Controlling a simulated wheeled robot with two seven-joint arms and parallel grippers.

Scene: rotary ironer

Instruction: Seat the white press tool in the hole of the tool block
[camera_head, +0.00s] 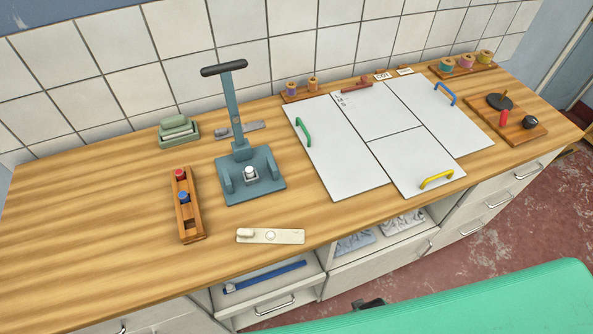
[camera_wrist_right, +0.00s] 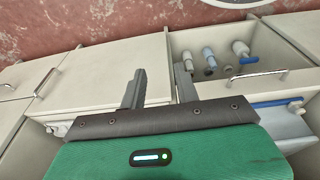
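A white knob-like tool (camera_head: 250,173), which looks like the press tool, stands upright in the base of the grey-blue lever press (camera_head: 265,187). The wooden tool block (camera_head: 187,210) lies left of the press. It holds a red-topped and a blue-topped tool, with an empty dark hole at its near end. In the right wrist view my right gripper (camera_wrist_right: 160,88) is open and empty, its dark fingers apart over the cabinet fronts. A white-ended tool (camera_wrist_right: 241,50) lies there in an open compartment beside grey-blue tools (camera_wrist_right: 208,60). My left gripper is not in view.
A cream plate (camera_head: 285,236) with a knob lies at the counter's front edge. White panels (camera_head: 345,165) with coloured handles cover the right. An open drawer (camera_head: 275,290) below holds a blue bar. Grey-green blocks (camera_head: 178,132) stand behind. The counter's left side is clear.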

